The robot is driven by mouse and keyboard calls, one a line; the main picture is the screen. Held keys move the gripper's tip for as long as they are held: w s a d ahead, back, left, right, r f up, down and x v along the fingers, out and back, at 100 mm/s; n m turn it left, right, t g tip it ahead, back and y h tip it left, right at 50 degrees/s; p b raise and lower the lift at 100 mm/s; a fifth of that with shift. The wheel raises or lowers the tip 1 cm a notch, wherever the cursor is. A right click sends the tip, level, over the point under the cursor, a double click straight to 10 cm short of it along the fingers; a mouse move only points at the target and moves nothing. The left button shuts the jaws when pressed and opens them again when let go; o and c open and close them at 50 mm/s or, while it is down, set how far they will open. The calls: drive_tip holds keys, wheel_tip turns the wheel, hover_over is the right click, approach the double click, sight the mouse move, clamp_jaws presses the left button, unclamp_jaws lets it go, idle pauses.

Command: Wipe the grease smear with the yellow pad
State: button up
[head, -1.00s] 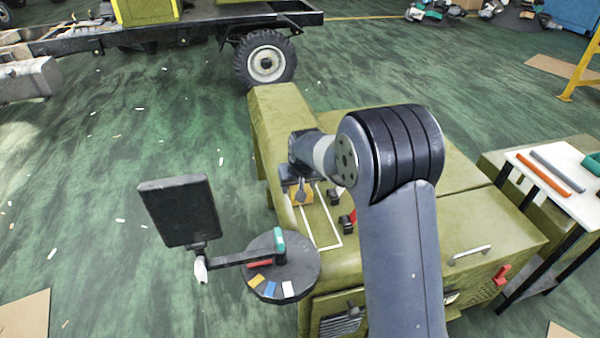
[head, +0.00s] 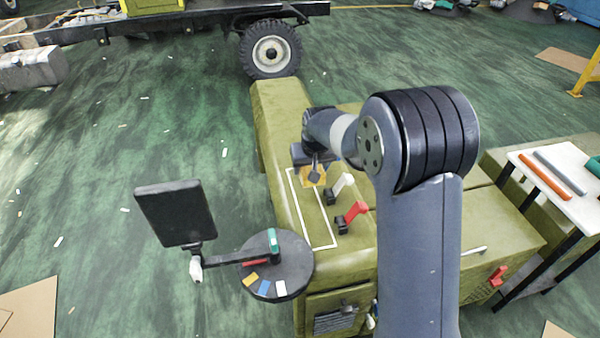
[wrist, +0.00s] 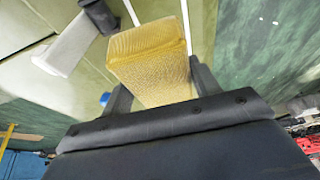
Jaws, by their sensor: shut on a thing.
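The yellow pad (head: 314,181) is held in my gripper (head: 314,166) near the far end of a white outlined rectangle (head: 298,207) on the olive-green housing. In the wrist view, the pad (wrist: 148,62) is a textured yellow block between the two dark fingers of my gripper (wrist: 155,88), which are shut on it. I cannot tell whether the pad touches the surface. No grease smear can be made out inside the outline; the pad and gripper hide part of it.
A white-handled lever (head: 342,185) and a red-handled lever (head: 355,211) stand just right of the outline. A round dark tray (head: 300,262) and a dark screen (head: 177,213) are in front and to the left. A white-topped table (head: 575,205) stands at right.

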drive_tip(key=shift+r+p, duration=0.45)
drive_tip(key=shift+r, duration=0.65)
